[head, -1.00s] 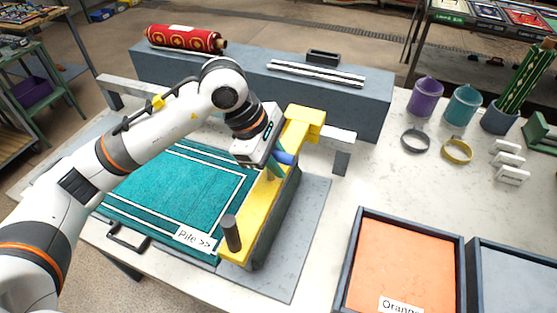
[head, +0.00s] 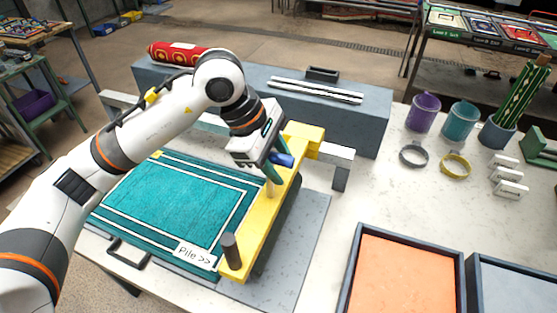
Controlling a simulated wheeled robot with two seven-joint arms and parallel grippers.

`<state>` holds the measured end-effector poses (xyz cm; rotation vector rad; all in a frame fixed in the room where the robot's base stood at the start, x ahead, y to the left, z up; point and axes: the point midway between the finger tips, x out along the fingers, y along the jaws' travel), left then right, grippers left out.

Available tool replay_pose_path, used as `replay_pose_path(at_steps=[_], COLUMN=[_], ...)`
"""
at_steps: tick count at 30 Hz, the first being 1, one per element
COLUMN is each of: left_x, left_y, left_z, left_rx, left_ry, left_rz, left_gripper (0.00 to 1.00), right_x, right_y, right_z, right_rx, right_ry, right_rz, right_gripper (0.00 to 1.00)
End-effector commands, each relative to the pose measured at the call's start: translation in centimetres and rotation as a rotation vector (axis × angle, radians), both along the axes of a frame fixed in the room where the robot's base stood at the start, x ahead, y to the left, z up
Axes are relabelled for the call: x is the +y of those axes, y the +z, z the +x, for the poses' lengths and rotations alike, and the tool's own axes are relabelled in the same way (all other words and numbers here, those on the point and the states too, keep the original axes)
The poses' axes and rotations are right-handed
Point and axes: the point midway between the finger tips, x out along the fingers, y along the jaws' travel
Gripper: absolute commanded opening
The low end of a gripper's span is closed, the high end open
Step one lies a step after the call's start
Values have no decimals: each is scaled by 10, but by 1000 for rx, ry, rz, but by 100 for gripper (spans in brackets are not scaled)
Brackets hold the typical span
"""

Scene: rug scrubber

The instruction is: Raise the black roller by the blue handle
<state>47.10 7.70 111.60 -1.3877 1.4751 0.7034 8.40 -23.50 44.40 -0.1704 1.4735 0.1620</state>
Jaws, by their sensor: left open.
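The yellow bar (head: 258,230) runs from front to back along the right edge of a teal rug (head: 175,200). The black roller (head: 279,232) shows as a dark strip along the bar's right side, largely hidden by the bar. The blue handle (head: 285,160) stands above the bar, near its far half. My left gripper (head: 276,167) is open with its fingertips at the blue handle. Whether they touch it I cannot tell. A tan peg (head: 270,189) shows just below the fingers. My right gripper is not in view.
A grey post (head: 231,251) stands on the bar's near end. A grey block (head: 360,115) with a red rolled rug (head: 176,53) lies behind. An orange tray (head: 405,272), purple cup (head: 422,112) and teal cup (head: 460,119) stand right.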

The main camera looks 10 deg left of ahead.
Motion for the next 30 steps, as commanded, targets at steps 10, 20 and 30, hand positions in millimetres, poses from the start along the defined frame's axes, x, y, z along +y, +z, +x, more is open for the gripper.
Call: replay_pose_path(at_steps=[10, 20, 30], left_x=[24, 46, 49], left_y=[51, 101, 109], left_z=[-5, -11, -13], left_rx=[-8, -5, -3], left_ry=[4, 1, 1], left_rz=[0, -1, -1], left_gripper=[41, 41, 41], right_x=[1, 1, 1], right_y=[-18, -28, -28], right_z=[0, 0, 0], right_rx=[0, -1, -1], right_ry=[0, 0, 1], right_rz=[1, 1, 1], right_gripper=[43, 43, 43])
